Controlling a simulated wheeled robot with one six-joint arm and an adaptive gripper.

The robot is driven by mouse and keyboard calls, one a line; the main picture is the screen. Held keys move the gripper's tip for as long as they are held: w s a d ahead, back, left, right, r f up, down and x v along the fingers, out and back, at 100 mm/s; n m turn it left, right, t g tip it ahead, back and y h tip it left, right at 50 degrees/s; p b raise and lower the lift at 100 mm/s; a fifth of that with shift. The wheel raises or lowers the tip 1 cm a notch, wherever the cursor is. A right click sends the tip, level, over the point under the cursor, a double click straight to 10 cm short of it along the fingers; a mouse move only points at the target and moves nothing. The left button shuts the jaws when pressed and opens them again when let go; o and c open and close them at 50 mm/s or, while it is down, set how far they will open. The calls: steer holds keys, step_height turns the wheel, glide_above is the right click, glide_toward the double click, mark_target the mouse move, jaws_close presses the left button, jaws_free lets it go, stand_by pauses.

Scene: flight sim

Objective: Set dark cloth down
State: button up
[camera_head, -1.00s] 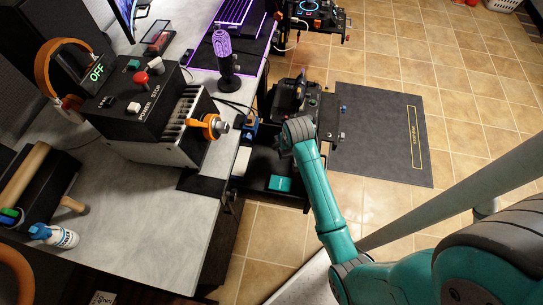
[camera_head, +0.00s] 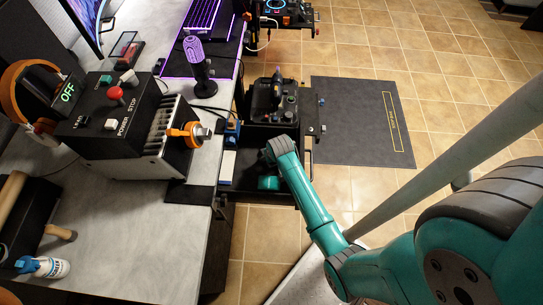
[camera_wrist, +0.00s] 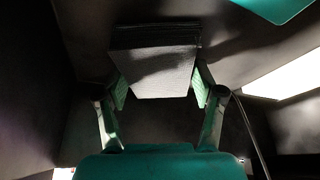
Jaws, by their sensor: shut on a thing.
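The dark cloth (camera_wrist: 152,72) shows in the wrist view as a folded, flat dark grey piece with stacked layers at its far edge. My gripper (camera_wrist: 158,90) has its two green-padded fingers against the cloth's left and right sides and is shut on it. Around it are dark surfaces, and I cannot tell whether the cloth touches one of them. In the head view my arm reaches down beside the desk's right edge, over a low dark shelf (camera_head: 242,172). The cloth and fingertips are not visible in that view.
The grey desk (camera_head: 150,235) holds a control box (camera_head: 105,128), a purple-topped joystick (camera_head: 196,65) and a white bottle (camera_head: 45,267). A dark joystick unit (camera_head: 270,103) stands just beyond my arm. A dark mat (camera_head: 360,120) lies on the open tiled floor to the right.

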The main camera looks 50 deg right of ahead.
steer(key=shift+f, duration=0.1)
steer(key=o, duration=1)
steer(key=shift+o, duration=0.2)
steer(key=v, duration=1.2)
steer(key=shift+w, duration=0.15)
